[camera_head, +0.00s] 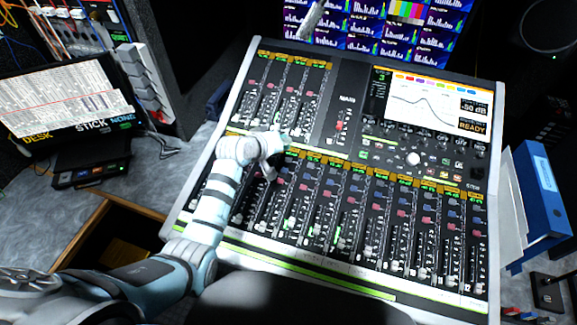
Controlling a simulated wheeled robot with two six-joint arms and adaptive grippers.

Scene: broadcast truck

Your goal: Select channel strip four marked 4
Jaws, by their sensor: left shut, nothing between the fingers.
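The mixing console (330,265) fills the middle of the view, with a lower bank of channel strips under orange labels. The marking 4 is too small to read, so I cannot tell strip four for sure. My left gripper (272,174) is shut and empty. It is over the left part of the lower bank, close to the tops of the strips. My pale wrist hides some strips and labels there. I cannot tell whether the fingertips touch the panel. My right gripper is not in view.
An upper fader bank (285,90) and a lit screen (430,97) reading READY are on the console.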

